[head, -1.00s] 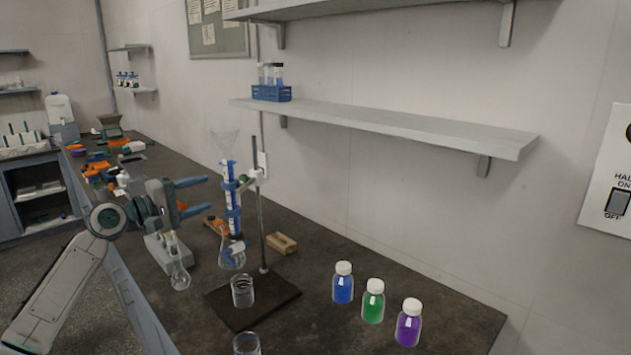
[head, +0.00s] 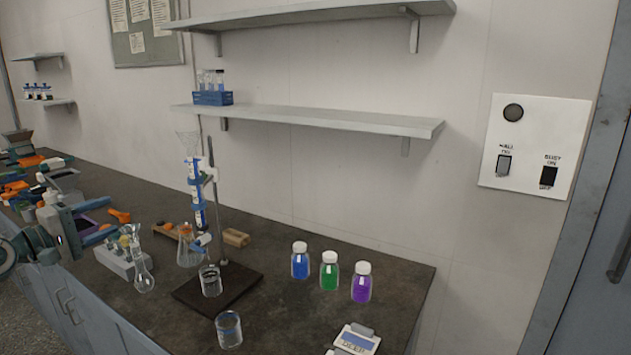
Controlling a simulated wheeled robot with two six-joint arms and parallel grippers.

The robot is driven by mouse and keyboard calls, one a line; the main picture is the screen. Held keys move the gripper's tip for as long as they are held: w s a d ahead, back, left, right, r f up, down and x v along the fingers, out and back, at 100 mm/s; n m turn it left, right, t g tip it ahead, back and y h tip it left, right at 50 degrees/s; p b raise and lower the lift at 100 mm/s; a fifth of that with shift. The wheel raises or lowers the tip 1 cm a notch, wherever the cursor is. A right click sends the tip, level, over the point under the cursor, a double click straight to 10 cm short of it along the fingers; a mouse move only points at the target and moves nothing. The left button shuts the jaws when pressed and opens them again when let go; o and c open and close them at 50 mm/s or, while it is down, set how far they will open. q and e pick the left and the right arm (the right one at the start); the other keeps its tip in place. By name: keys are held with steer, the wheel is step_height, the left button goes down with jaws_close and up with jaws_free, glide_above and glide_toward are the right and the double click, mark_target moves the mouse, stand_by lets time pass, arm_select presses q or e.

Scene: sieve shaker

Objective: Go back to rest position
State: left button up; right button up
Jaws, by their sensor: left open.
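My left gripper (head: 102,222) is at the left of the head view, over the front part of the bench. Its jaws are apart and I see nothing held between them. It is just left of a clear flask (head: 143,274) and a small grey rack (head: 120,262), partly in front of the rack; I cannot tell whether they touch. My right gripper is not in view.
A stand (head: 213,185) holds a tall glass column above a flask. Two beakers (head: 229,330) and three capped bottles, blue (head: 300,262), green (head: 329,271) and purple (head: 361,284), stand on the dark bench (head: 290,320). A wall switch panel (head: 534,149) is at right.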

arm_select(q)
steer(key=s+d+f+m+g+y, duration=0.1)
steer(key=s+d+f+m+g, duration=0.15)
steer(key=s+d+f, duration=0.6)
steer(key=s+d+f+m+g+y, duration=0.1)
steer(key=s+d+f+m+g, duration=0.15)
steer(key=f, duration=1.05)
steer(key=s+d+f+m+g+y, duration=0.15)
steer(key=s+d+f+m, duration=0.35)
steer(key=f, duration=0.5)
steer(key=s+d+f+m+g+y, duration=0.1)
steer(key=s+f+g+y, duration=0.25)
steer(key=s, duration=0.95)
steer(key=s+d+f+m+g+y, duration=0.1)
steer(key=s+f+m+g+y, duration=0.3)
steer(key=s, duration=0.9)
step_height(320, 180, down, 30)
steer(key=w+a+n+h, duration=0.1)
steer(key=a+n, duration=0.2)
steer(key=s+f, duration=1.7)
steer(key=f, duration=0.3)
steer(key=shift+s+a, duration=0.35)
steer(key=shift+a, duration=0.05)
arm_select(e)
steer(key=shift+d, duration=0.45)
